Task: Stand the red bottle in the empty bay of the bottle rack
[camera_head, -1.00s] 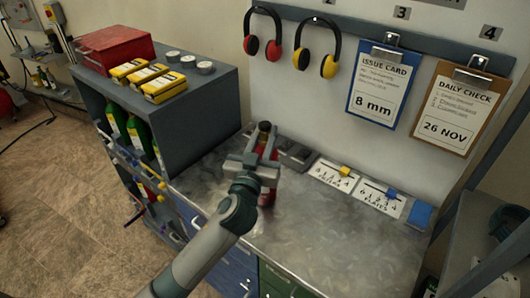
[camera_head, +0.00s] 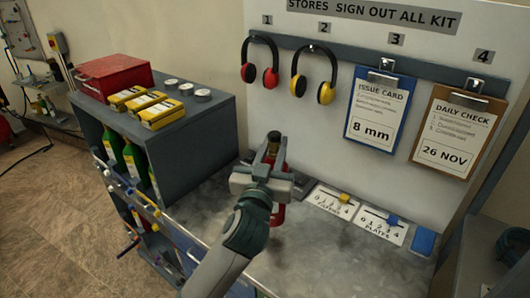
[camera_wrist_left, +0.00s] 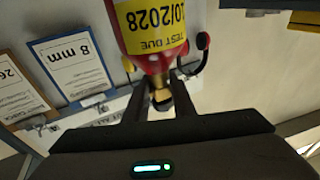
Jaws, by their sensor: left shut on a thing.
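The red bottle (camera_head: 279,213) has a dark top and is partly hidden behind my left gripper in the head view. My left gripper (camera_head: 266,172) is shut on its neck, above the metal counter. The wrist view shows the bottle (camera_wrist_left: 145,15) with a yellow test label, its brass neck between the fingers of the gripper (camera_wrist_left: 160,105). I cannot tell whether its base touches the counter. The bottle rack (camera_head: 205,140) is a dark grey cabinet at left, with green bottles (camera_head: 134,160) in its open side. Its empty bay cannot be made out. My right gripper is out of view.
A red case (camera_head: 115,75), yellow boxes (camera_head: 160,112) and several small round tins stand on the rack. Coloured handles stick out along the rack's open side. Filter and plate cards (camera_head: 383,214) lie on the counter at right. Ear defenders and clipboards hang on the wall behind.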

